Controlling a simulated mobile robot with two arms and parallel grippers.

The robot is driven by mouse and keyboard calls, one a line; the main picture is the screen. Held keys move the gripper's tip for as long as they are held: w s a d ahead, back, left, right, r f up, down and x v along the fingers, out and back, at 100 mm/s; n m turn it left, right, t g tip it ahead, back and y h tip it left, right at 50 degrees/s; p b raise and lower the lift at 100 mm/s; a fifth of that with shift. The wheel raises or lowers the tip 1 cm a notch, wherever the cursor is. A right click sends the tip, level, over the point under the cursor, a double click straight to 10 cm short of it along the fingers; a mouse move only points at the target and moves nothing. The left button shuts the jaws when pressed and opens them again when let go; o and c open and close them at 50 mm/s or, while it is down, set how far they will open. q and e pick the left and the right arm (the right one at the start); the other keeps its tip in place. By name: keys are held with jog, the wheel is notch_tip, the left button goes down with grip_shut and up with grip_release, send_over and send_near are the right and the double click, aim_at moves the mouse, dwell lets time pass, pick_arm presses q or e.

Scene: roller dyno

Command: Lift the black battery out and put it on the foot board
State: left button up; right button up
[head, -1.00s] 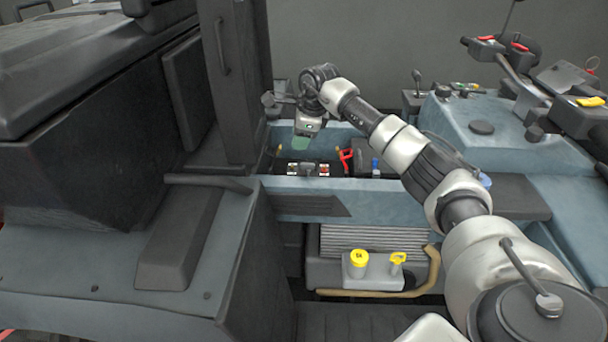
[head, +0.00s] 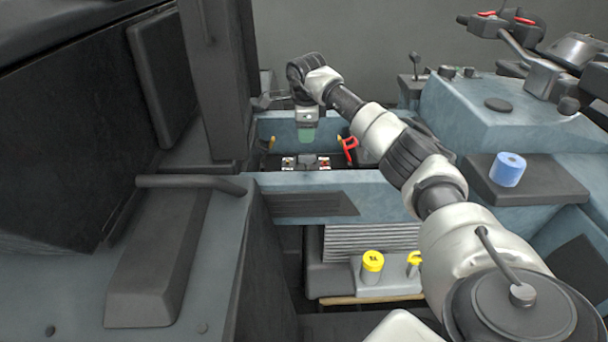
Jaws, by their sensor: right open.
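The black battery (head: 305,163) sits low in the open blue-walled compartment, with small light and red parts on its top. The compartment's front wall hides its lower part. My right gripper (head: 307,134) points down just above the battery, open and empty, with greenish fingertips. A visible gap seems to separate the fingertips from the battery top. A dark flat surface (head: 345,322) shows low in the picture below the yellow caps; I cannot tell for sure that it is the foot board. My left gripper is out of view.
A red lever or clamp (head: 348,149) stands right of the battery in the compartment. A tall dark post (head: 222,80) rises to the left. Two yellow caps (head: 372,261) sit on a grey block in front. A blue roll (head: 507,169) lies on a dark ledge at right.

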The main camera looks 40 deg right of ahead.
aim_at(322, 164)
jog(key=f, duration=0.2)
jog(key=d+f, duration=0.1)
jog(key=f, duration=0.2)
jog(key=w+f, duration=0.1)
jog(key=f, duration=0.2)
jog(key=shift+d, duration=0.15)
jog(key=shift+r, duration=0.1)
grip_shut()
jog(key=shift+r, duration=0.1)
dwell(1.0)
